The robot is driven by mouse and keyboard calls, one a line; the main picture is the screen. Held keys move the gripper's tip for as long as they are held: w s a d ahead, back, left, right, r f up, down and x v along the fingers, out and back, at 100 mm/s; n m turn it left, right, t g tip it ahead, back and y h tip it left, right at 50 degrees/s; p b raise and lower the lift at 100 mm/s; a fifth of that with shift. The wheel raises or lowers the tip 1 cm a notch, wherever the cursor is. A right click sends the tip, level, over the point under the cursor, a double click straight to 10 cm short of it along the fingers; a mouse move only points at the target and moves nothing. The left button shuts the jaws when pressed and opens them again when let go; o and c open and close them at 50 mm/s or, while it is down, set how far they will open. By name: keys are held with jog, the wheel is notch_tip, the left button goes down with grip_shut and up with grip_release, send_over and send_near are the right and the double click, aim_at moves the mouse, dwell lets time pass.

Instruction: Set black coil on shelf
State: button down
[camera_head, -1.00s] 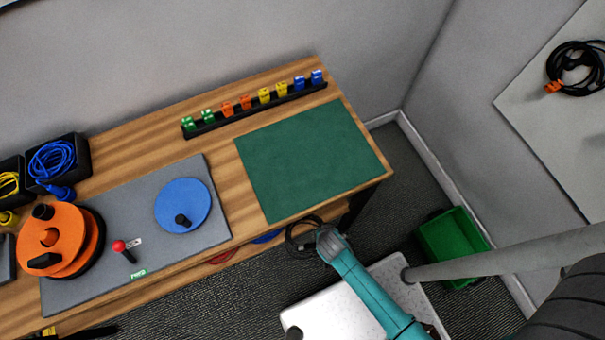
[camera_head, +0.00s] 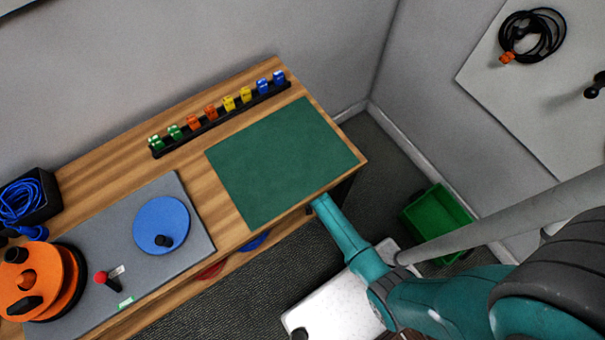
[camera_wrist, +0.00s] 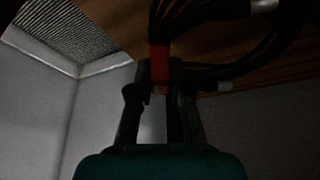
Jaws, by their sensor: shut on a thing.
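The black coil (camera_wrist: 205,65) is a bundle of black cable with pale bands in the wrist view. A red-orange clip (camera_wrist: 159,62) is on it between the fingers. My gripper (camera_wrist: 160,85) is shut on the coil at this clip. A wooden surface (camera_wrist: 115,20) lies behind the loops; I cannot tell whether they touch it. In the head view the wooden shelf (camera_head: 232,257) shows as a strip below the bench top. My forearm reaches the bench's front right edge there, and the gripper and coil are hidden beneath it.
Red (camera_head: 210,270) and blue (camera_head: 257,241) coils lie on the shelf's visible part. The bench top holds a green mat (camera_head: 285,160), a clip rack (camera_head: 222,117) and a blue disc (camera_head: 161,224). A green bin (camera_head: 437,222) stands on the floor to the right.

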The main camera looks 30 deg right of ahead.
jog(key=shift+f, duration=1.7)
jog(key=c, duration=1.1)
grip_release()
jog(key=shift+s+a+r, duration=0.1)
jog(key=shift+s+r, duration=0.15)
jog(key=shift+r, duration=0.15)
jog(key=shift+v, duration=1.05)
jog(key=s+a, duration=0.4)
jog(key=s, duration=0.7)
jog(key=shift+a, duration=0.2)
